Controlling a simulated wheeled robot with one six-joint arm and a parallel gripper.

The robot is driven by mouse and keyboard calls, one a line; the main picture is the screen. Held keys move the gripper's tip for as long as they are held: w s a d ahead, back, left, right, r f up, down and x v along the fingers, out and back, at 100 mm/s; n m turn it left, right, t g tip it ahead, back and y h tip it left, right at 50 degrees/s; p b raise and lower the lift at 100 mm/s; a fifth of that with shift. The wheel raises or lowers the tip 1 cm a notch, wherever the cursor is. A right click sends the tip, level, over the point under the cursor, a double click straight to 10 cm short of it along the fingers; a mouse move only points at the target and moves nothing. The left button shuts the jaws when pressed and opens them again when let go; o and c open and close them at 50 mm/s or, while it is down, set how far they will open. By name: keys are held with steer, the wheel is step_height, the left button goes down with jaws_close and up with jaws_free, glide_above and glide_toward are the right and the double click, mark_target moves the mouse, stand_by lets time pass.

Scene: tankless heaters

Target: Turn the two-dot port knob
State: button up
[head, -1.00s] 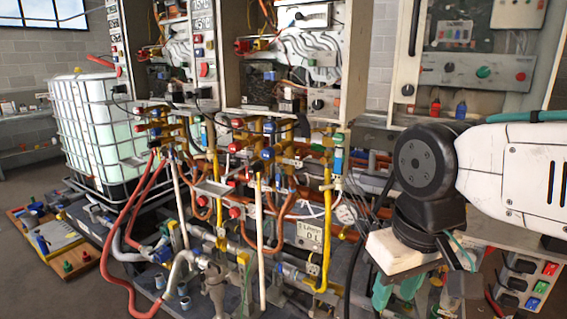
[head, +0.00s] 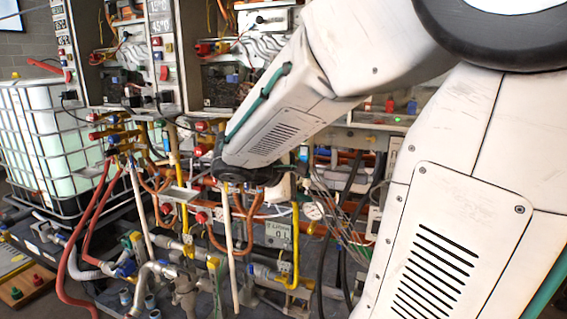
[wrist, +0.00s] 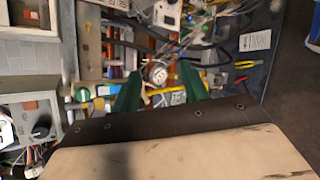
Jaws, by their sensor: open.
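I cannot pick out a knob with two dots in either view; any dot marks are too small to read. Several red and blue knobs sit on the brass valves under the heaters, among them a red knob (head: 201,217) and a blue knob (head: 113,119) in the head view. In the wrist view, my gripper (wrist: 160,88) has two green fingers spread apart with nothing held between them. A round white gauge (wrist: 157,73) shows beyond the gap between the fingers. In the head view, my arm hides the gripper and the pipework behind it.
A caged white tank (head: 60,150) stands at the left. Red hoses (head: 88,215), yellow pipes and black cables crowd the space below the heaters. In the wrist view, a grey box with a black knob (wrist: 41,128) is at the left and yellow-handled pliers (wrist: 245,64) lie at the right.

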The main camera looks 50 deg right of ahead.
steer(key=w+d+f+n+t+h, duration=0.2)
steer(key=w+d+n+t, duration=0.2)
steer(key=w+d+n, duration=0.3)
steer(key=w+d+f+n+t+h, duration=0.3)
steer(key=w+d+n, duration=0.3)
steer(key=w+d, duration=0.6)
steer(key=w+t, duration=0.1)
steer(key=w, duration=0.2)
steer(key=shift+w+d+n, duration=0.15)
steer(key=shift+w+n, duration=0.25)
jaws_close()
